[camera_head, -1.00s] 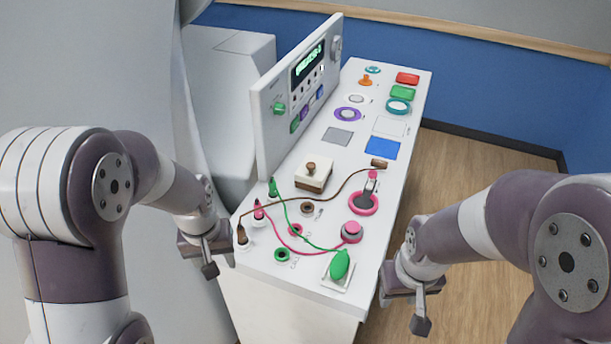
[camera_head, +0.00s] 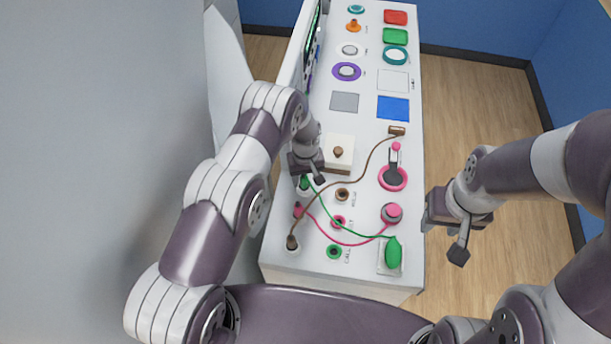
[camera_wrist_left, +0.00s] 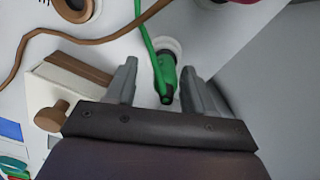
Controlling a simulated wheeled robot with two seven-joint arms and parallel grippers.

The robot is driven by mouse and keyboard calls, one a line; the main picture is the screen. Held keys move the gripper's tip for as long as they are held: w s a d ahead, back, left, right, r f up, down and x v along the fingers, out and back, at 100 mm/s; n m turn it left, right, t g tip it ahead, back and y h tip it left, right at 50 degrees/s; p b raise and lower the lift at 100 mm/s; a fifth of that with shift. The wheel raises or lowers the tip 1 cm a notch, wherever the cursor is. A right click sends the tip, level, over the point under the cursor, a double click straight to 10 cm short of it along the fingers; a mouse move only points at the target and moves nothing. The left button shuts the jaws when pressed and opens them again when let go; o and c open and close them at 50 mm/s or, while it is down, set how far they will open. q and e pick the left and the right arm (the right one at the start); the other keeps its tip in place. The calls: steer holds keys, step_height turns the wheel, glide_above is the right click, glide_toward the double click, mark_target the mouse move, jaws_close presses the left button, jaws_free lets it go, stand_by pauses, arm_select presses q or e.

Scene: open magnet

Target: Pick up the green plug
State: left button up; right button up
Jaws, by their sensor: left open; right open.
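The green plug (camera_head: 304,184) stands at the left edge of the white table, with a green cord running from it. In the left wrist view the green plug (camera_wrist_left: 166,72) lies between the two grey fingers of my left gripper (camera_wrist_left: 162,85), with a gap on each side. My left gripper (camera_head: 311,177) is open and hides part of the plug in the head view. My right gripper (camera_head: 458,250) is empty and open, off the table's right side.
A white block with a brown knob (camera_head: 338,152) is close beside my left gripper. A pink plug (camera_head: 299,211) and a brown plug (camera_head: 292,243) stand nearer. An upright panel (camera_head: 297,60) rises behind left.

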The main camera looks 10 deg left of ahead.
arm_select(q)
steer(key=shift+s+f, duration=0.15)
steer(key=shift+f, duration=0.2)
steer(key=shift+s+a, duration=0.2)
steer(key=shift+w+f, duration=0.15)
steer(key=shift+w, duration=0.05)
jaws_close()
arm_select(e)
steer(key=shift+s+a+r, duration=0.15)
steer(key=shift+s+r, duration=0.15)
